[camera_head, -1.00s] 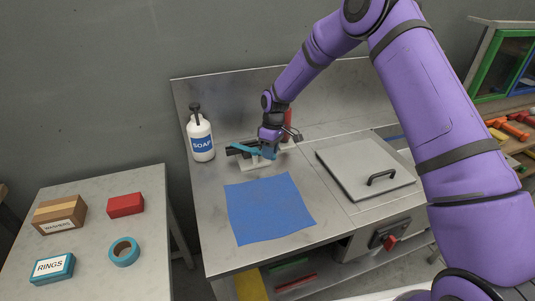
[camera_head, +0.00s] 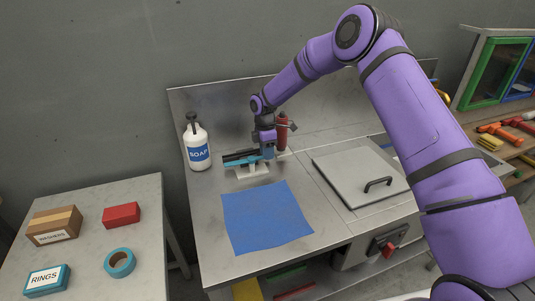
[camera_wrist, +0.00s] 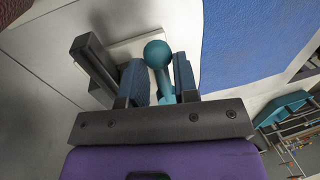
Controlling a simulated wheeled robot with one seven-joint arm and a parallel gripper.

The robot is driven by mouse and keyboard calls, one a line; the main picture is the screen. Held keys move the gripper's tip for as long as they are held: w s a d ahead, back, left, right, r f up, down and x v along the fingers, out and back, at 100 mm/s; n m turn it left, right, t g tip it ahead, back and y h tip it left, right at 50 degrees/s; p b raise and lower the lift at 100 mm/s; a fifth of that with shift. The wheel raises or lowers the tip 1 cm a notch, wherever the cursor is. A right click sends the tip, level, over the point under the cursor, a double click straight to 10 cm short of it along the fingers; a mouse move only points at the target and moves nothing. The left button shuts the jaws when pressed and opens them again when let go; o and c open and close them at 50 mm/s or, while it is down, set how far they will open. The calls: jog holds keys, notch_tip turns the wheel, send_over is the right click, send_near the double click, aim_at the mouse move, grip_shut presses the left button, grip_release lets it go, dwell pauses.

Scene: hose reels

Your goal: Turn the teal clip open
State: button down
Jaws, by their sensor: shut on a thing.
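The teal clip (camera_head: 240,160) sits on a pale stand (camera_head: 252,171) near the back of the metal bench, right of the soap bottle. A dark bar lies along it. In the wrist view its teal lever with a round knob (camera_wrist: 157,53) stands between my two blue-padded fingers. My gripper (camera_head: 267,151) points down at the clip's right end; it also shows in the wrist view (camera_wrist: 160,80). It is shut on the lever. The small size and my fingers hide where the lever joins the clip.
A white soap bottle (camera_head: 197,146) stands left of the clip and a red bottle (camera_head: 282,131) stands behind my gripper. A blue cloth (camera_head: 265,217) lies in front. A grey lid (camera_head: 358,176) with a black handle is at the right.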

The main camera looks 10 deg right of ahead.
jog(key=shift+w, duration=0.15)
dwell(0.4)
jog(key=c, duration=1.1)
grip_release()
jog(key=shift+r, duration=0.1)
notch_tip(320, 180, up, 10)
jog(key=w, duration=0.2)
jog(key=shift+a+r, duration=0.25)
jog(key=s+d+r+m+t, duration=0.2)
jog(key=s+d+r+m, duration=0.35)
jog(key=s+r, duration=0.6)
jog(key=s+d+r+m+t, duration=0.2)
jog(key=s+d+r+m, duration=0.3)
jog(key=s+r, duration=0.7)
jog(key=s+d+r+m+t, duration=0.1)
jog(key=s+d+m, duration=0.2)
jog(key=s, duration=0.5)
jog(key=s+d+r+m+t, duration=0.1)
jog(key=s+d+m, duration=0.2)
jog(key=s, duration=0.5)
jog(key=s+d+r+m+t, duration=0.1)
jog(key=s+d+m, duration=0.2)
jog(key=s, duration=0.6)
jog(key=shift+r+t, duration=0.3)
jog(key=shift+r, duration=0.05)
